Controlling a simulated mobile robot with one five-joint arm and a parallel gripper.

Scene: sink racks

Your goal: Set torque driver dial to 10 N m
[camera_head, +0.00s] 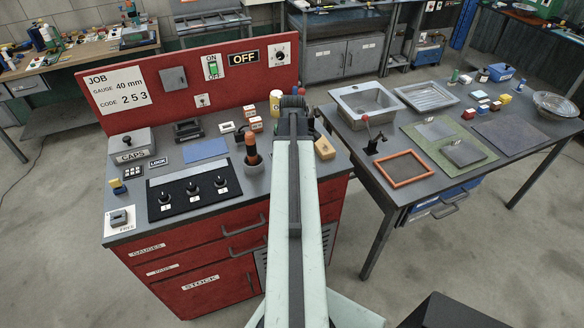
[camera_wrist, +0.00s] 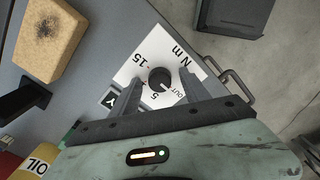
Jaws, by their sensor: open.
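The torque driver dial is a black round knob (camera_wrist: 160,79) on a white plate (camera_wrist: 134,66) marked 5, 15, OUT and N m in the wrist view. A small light mark on the knob seems to face the lower right, towards OUT, but it is too small to be sure. My gripper (camera_wrist: 161,84) is open and empty, with one finger on each side of the knob. I cannot tell whether either finger touches it. In the head view my arm hides the dial.
A yellow-brown sponge-like block (camera_wrist: 48,38) lies beside the plate; it also shows in the head view (camera_head: 325,148). A can marked OIL (camera_wrist: 30,165) stands at the lower left of the wrist view. A drawer handle (camera_wrist: 238,85) lies beyond the bench edge.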

